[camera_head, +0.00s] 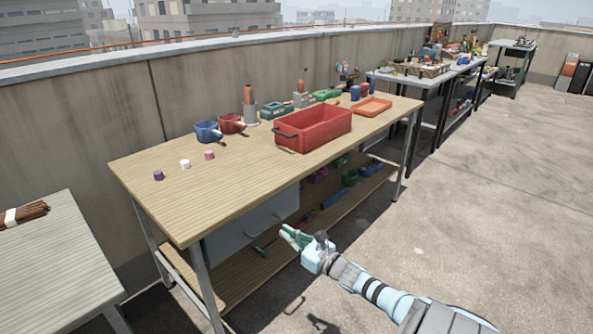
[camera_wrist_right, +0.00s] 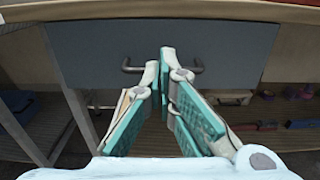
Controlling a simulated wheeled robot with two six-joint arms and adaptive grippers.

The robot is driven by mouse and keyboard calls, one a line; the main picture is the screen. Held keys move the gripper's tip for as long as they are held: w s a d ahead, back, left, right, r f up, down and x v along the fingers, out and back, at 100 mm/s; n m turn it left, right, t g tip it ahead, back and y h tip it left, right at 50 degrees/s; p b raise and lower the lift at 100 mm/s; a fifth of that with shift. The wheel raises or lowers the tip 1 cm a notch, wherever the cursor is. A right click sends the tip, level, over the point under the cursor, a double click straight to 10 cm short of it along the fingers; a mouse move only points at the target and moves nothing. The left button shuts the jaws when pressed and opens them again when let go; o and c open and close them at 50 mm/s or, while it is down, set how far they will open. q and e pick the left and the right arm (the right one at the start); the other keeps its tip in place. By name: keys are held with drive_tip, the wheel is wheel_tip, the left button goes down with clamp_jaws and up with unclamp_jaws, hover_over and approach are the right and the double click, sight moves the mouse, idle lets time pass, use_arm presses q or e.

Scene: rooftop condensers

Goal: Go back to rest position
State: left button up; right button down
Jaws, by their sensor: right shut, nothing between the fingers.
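My right gripper (camera_head: 287,234) is in front of the wooden workbench (camera_head: 180,215), below its top and near the grey drawer (camera_head: 245,228). Its teal-padded fingers are shut with nothing between them, as the right wrist view also shows (camera_wrist_right: 163,58). In that view the fingertips overlap the dark drawer handle (camera_wrist_right: 198,67); I cannot tell whether they touch it. The grey drawer front (camera_wrist_right: 235,48) fills the upper middle there, and the drawer looks closed. My left gripper is not in view.
The bench top holds a red crate (camera_head: 313,130), an orange tray (camera_head: 371,107), mugs (camera_head: 208,131) and small tools. A lower shelf (camera_head: 330,212) holds several items. Another table (camera_head: 55,262) stands at the left. The concrete floor (camera_head: 480,200) at the right is clear.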

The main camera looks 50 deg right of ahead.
drive_tip(key=s+p, duration=0.1)
drive_tip(key=s, duration=0.2)
drive_tip(key=shift+s+a, duration=0.1)
drive_tip(key=shift+s, duration=0.05)
